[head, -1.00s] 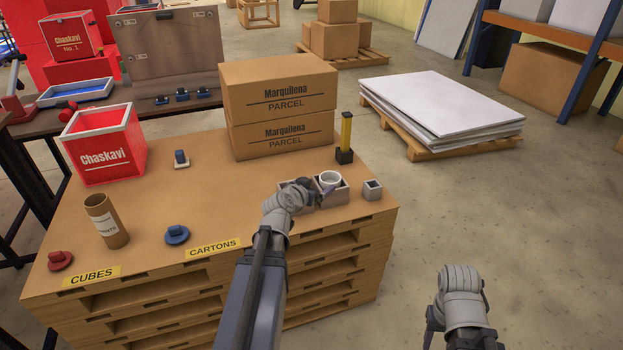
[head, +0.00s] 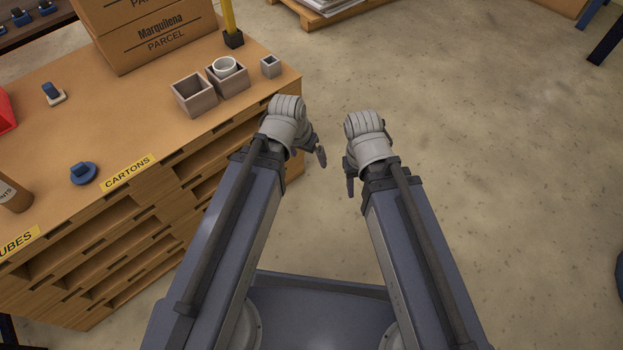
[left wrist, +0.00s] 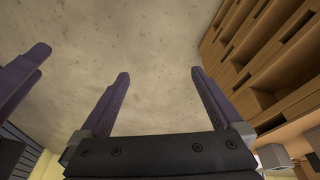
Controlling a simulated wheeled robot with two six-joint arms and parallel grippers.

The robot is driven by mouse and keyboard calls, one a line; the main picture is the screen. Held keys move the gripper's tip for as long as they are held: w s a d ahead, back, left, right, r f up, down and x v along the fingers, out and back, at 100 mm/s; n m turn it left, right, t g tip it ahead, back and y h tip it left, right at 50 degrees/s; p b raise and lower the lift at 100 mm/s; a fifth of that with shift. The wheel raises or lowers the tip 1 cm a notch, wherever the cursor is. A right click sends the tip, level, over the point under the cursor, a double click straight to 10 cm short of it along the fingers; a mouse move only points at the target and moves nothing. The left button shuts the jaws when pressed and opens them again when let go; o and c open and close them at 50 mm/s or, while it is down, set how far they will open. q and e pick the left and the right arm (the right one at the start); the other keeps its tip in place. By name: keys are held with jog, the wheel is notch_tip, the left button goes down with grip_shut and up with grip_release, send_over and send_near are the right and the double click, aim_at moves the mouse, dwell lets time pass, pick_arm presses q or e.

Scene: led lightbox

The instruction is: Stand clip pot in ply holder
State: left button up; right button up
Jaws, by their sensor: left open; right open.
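The white round clip pot (head: 224,67) stands in the right-hand box of the ply holder (head: 194,97), with its rim above the box walls.
A small grey box (head: 270,67) and a black-based yellow post (head: 231,27) stand close to the holder. Parcel cartons (head: 155,35) are behind. A blue round piece (head: 83,174) lies near the CARTONS label (head: 129,171).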

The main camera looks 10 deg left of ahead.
pick_arm(q)
jog(key=s+d+g+y, duration=0.2)
jog(key=s+y, duration=0.1)
jog(key=s, duration=0.4)
jog(key=shift+s+d+f+g, duration=0.2)
jog(key=shift+s+f+g, duration=0.1)
